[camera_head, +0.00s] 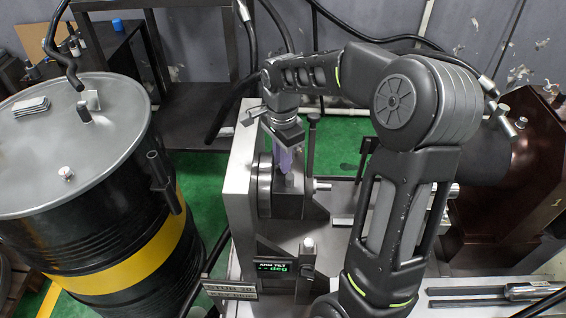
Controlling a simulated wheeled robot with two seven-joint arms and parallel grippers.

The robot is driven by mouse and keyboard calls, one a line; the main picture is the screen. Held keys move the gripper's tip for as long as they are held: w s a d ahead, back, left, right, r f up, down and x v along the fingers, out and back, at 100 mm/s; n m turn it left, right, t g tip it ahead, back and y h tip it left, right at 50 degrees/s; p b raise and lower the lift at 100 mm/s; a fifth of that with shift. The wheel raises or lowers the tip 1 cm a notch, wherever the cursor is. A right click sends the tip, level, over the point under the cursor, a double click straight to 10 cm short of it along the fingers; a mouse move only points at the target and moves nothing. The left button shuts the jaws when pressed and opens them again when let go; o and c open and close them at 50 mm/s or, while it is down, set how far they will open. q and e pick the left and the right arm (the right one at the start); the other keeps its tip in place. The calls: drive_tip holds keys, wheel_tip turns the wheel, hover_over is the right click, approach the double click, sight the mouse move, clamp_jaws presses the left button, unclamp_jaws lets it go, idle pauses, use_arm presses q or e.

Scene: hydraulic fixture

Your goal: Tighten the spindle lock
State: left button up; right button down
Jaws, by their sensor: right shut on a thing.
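My right gripper (288,162) points down over the grey metal fixture (240,170) at the picture's middle. Its pale purple fingers are shut at a dark block (287,203) beside the round dark spindle flange (264,190). The part between the fingers is mostly hidden; it appears to be the spindle lock. A small display (273,267) on the fixture's front shows green text, with dashes before "deg". My left gripper is not in view.
A black and yellow drum (90,235) with a grey lid stands at the left, close to the fixture. A dark brown housing (525,170) stands at the right. A dark upright post (311,145) rises just right of the gripper. Black hoses hang behind.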

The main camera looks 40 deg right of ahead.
drive_tip(key=m, duration=0.3)
drive_tip(key=shift+w, duration=0.15)
drive_tip(key=m, duration=0.3)
drive_tip(key=shift+w+d+r+m, duration=0.1)
drive_tip(key=shift+w+m, duration=0.05)
drive_tip(key=shift+m, duration=0.15)
drive_tip(key=m, duration=0.3)
drive_tip(key=shift+w+d, duration=0.1)
drive_tip(key=shift+d+m+p, duration=0.15)
drive_tip(key=shift+m+p, duration=0.3)
drive_tip(key=shift+m, duration=1.65)
drive_tip(key=c, duration=1.6)
unclamp_jaws()
drive_tip(key=shift+o, duration=0.2)
drive_tip(key=shift+r, duration=0.1)
